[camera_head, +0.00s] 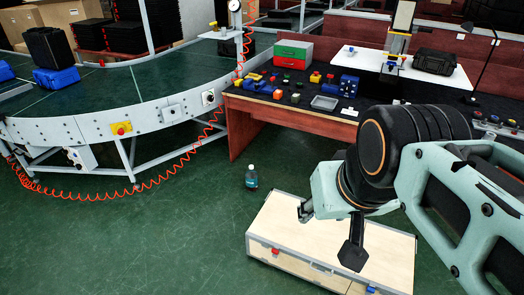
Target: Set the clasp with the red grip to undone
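A pale wooden case (290,222) with grey metal edging lies closed on the green floor. The clasp with the red grip (276,251) is on its front edge, towards the left corner; whether it is fastened is too small to tell. A second clasp with a blue grip (371,289) is further right on the same edge, at the picture's bottom. My gripper (328,233) is over the case lid, right of and above the red clasp in the picture. Its two dark fingers are spread apart with nothing between them. My arm hides the case's back right part.
A small dark bottle (251,177) stands on the floor behind the case. A workbench (255,128) with coloured parts and a grey tray (324,102) is behind. A curved conveyor (120,92) fills the upper left. The floor left of the case is clear.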

